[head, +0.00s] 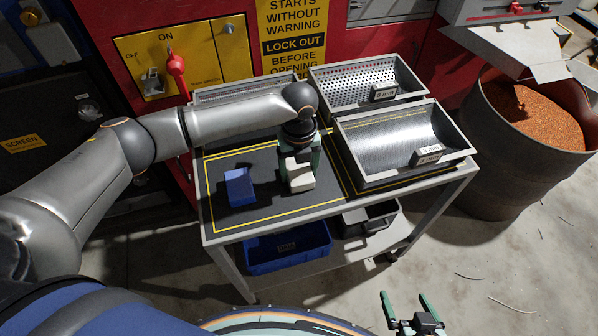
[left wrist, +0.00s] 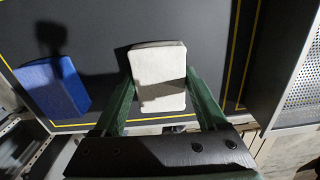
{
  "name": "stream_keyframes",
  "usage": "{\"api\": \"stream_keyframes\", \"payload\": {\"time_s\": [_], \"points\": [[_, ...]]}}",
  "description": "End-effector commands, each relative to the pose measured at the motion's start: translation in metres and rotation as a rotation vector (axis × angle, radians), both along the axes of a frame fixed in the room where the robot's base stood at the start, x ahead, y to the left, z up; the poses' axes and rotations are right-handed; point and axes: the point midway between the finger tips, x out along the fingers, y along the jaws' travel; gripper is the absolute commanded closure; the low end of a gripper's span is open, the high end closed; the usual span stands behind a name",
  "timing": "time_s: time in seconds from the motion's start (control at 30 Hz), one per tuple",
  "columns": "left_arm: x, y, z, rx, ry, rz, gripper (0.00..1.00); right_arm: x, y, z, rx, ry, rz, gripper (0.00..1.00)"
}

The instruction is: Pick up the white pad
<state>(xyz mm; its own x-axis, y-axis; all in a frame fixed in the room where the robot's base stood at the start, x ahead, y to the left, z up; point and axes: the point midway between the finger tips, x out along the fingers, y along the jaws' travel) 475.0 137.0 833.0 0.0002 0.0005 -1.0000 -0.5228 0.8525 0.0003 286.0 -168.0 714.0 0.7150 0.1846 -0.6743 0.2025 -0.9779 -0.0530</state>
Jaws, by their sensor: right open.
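The white pad (head: 300,177) is on the dark table top, inside the yellow outline. In the left wrist view the pad (left wrist: 158,75) lies between the two green fingers. My left gripper (head: 299,163) is lowered over it, with one finger at each side. The fingers (left wrist: 160,80) reach close to the pad's edges; whether they press on it cannot be told. My right gripper (head: 406,299) is open and empty at the bottom of the head view, away from the table.
A blue pad (head: 240,187) lies left of the white pad, and also shows in the left wrist view (left wrist: 52,87). A smooth grey bin (head: 360,180) and a perforated bin (head: 318,95) stand at the right and back. A blue crate (head: 262,262) is on the lower shelf.

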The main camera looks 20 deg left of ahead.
Motion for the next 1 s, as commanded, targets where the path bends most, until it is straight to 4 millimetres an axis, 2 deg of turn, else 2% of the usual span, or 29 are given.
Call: {"api": "stream_keyframes", "payload": {"time_s": [0.03, 0.4, 0.47, 0.77, 0.87, 1.0], "points": [[0.000, 0.000, 0.000, 0.000, 0.000, 0.000, 0.34, 0.000, 0.000, 0.000, 0.000, -0.001, 0.000, 0.00], [0.000, 0.000, 0.000, 0.000, 0.000, 0.001, 0.75, 0.000, 0.000, 0.000, 0.000, -0.001, 0.000, 0.00], [0.000, 0.000, 0.001, 0.001, -0.001, 0.001, 0.80, 0.000, 0.000, 0.000, 0.000, -0.001, 0.000, 0.00], [0.001, 0.000, 0.003, 0.000, -0.001, 0.001, 0.81, 0.000, 0.000, 0.000, 0.000, -0.001, 0.000, 0.00], [0.001, 0.000, 0.010, -0.001, -0.003, 0.001, 0.81, 0.000, 0.000, 0.000, 0.000, -0.001, 0.000, 0.00], [0.001, 0.000, 0.030, -0.002, -0.004, 0.002, 0.81, 0.000, 0.000, -0.001, 0.000, -0.001, 0.000, 0.00]]}}
